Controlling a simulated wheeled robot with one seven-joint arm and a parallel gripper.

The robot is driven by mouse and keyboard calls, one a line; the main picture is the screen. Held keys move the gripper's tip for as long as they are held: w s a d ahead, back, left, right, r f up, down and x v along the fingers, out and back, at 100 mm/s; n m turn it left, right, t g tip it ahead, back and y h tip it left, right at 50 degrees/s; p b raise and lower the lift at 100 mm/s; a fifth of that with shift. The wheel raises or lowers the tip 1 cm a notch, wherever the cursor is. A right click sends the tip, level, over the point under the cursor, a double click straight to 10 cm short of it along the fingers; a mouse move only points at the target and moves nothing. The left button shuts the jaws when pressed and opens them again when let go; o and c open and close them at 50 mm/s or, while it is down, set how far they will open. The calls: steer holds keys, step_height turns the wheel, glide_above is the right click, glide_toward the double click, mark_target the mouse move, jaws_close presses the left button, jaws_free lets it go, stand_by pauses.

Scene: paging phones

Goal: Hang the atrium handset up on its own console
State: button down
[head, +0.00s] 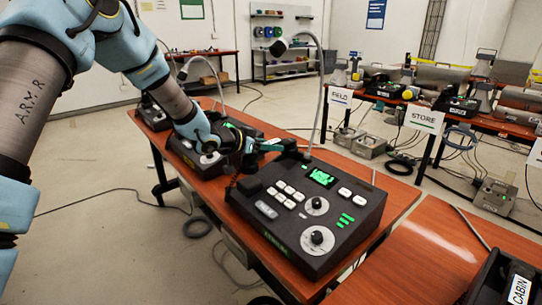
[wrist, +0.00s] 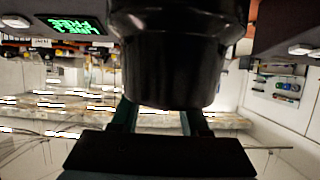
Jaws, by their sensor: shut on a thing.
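My gripper (head: 268,147) is over the back left of the nearest black console (head: 345,222). It is shut on a black handset, whose rounded dark end (wrist: 180,55) fills the upper middle of the wrist view, between the teal fingers. In the head view only a small dark part of the handset (head: 290,149) shows beside the fingers; the arm and fingers hide much of it. The console has a green screen, pale buttons and two round dials. I cannot read its front label, and I cannot tell whether the handset touches the console.
A second console (head: 193,160) stands behind on the same wooden table (head: 392,190). A right-hand table carries FIELD (head: 340,97) and STORE (head: 424,119) signs. A CABIN sign (head: 519,290) is at lower right.

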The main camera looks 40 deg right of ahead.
mark_target(270, 172)
steer(key=shift+f, duration=1.55)
steer(key=shift+f, duration=0.2)
steer(key=shift+c, duration=2)
jaws_free()
steer(key=shift+r, duration=0.15)
